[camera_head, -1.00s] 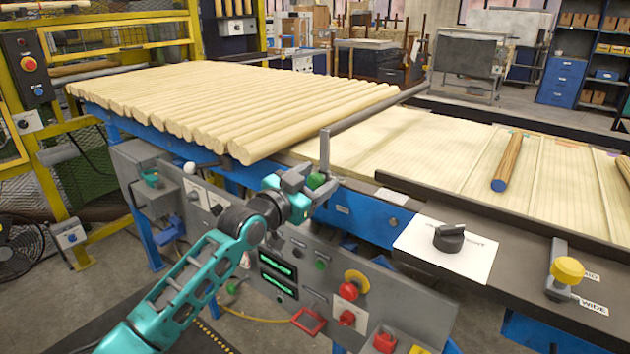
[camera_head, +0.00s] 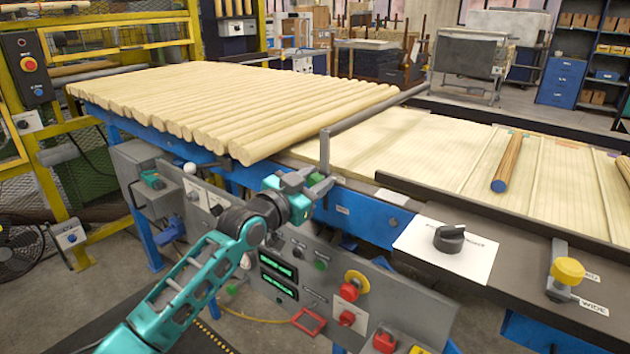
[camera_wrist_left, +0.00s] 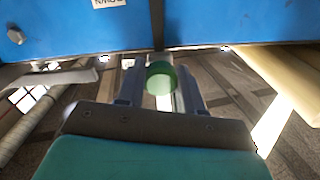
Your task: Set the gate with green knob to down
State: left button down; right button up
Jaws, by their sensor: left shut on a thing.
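The gate is a grey bar (camera_head: 375,111) lying across the front of the pale wood rods, with an upright grey arm (camera_head: 325,150) at its near end. Its green knob (camera_head: 315,179) is low on that arm, mostly hidden by my left gripper (camera_head: 312,184) in the head view. In the left wrist view, the round green knob (camera_wrist_left: 160,77) sits between the two fingers of my left gripper (camera_wrist_left: 160,88), which is shut on it. A label reading DOWN (camera_wrist_left: 108,3) is on the blue rail at the top of that view. My right gripper is not in view.
Several rods (camera_head: 230,105) lie side by side behind the gate. A grey control panel (camera_head: 400,295) with buttons and a red knob is below the rail. A black rotary knob (camera_head: 449,238) and a yellow knob (camera_head: 567,270) are on the right. One blue-ended rod (camera_head: 507,165) lies past the gate.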

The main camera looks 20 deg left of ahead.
pick_arm(q)
notch_tip(320, 180, down, 7)
jog(key=b, duration=0.3)
jog(key=shift+b, duration=0.4)
jog(key=shift+f, duration=0.4)
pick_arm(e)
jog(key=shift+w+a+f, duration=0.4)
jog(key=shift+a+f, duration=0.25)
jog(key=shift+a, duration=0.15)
pick_arm(q)
jog(key=c, duration=0.8)
grip_release()
jog(key=shift+o, duration=0.2)
jog(key=shift+r, duration=0.2)
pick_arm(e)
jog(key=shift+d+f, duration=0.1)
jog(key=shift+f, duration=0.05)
pick_arm(q)
jog(key=p+v, duration=0.1)
jog(key=v, duration=1.2)
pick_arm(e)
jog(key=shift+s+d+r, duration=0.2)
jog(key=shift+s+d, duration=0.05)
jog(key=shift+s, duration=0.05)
pick_arm(q)
jog(key=shift+d, duration=0.1)
